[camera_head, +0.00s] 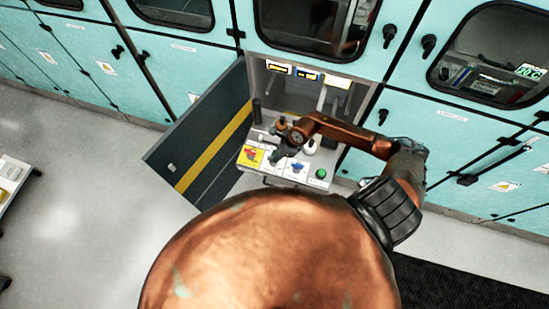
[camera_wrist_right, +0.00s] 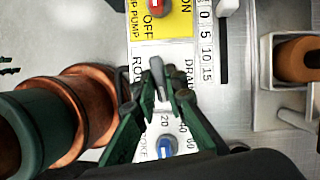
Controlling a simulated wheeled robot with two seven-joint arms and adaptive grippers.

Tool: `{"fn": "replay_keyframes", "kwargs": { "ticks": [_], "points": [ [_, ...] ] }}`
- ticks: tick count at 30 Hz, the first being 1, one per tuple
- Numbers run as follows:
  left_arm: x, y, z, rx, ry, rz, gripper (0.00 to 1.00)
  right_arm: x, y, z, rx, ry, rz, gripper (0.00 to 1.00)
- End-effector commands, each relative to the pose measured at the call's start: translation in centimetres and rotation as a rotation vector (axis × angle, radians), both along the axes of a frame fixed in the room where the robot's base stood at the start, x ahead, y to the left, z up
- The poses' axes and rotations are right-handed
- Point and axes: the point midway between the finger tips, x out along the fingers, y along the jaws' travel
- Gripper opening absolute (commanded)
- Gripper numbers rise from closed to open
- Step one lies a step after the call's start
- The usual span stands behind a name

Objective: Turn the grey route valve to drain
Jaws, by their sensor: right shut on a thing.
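The grey route valve (camera_wrist_right: 158,78) shows in the right wrist view as a narrow handle on a white label strip, between the partly covered "ROU" lettering and the "DRAIN" lettering. The handle stands nearly upright in this view, its top leaning slightly left. My right gripper (camera_wrist_right: 157,92) has its dark green fingers closed on the two sides of this handle. In the head view my right gripper (camera_head: 285,147) is over the panel and hides the valve. My left gripper is not in view.
A red knob (camera_wrist_right: 156,8) on a yellow label and a blue knob (camera_wrist_right: 165,149) flank the valve. A green button (camera_head: 320,173) is at the panel's right. A brown round thing (camera_wrist_right: 302,58) sits in a white holder. An open cabinet door (camera_head: 195,140) stands left.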

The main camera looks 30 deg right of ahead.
Motion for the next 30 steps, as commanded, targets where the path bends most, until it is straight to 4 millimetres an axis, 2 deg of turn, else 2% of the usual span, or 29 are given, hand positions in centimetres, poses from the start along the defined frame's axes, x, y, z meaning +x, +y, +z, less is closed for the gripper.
{"fn": "replay_keyframes", "kwargs": {
  "ticks": [1, 6, 30],
  "points": [
    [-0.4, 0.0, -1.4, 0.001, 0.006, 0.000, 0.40, 0.2, -0.2, -0.6, -0.004, -0.003, 0.039, 0.00],
    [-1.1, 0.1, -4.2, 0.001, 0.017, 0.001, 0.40, 0.3, -0.2, -0.8, -0.004, -0.002, 0.198, 0.00],
    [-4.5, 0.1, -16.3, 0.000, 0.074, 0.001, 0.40, 0.7, -0.1, -0.8, -0.001, 0.000, 0.957, 0.00]
  ]
}}
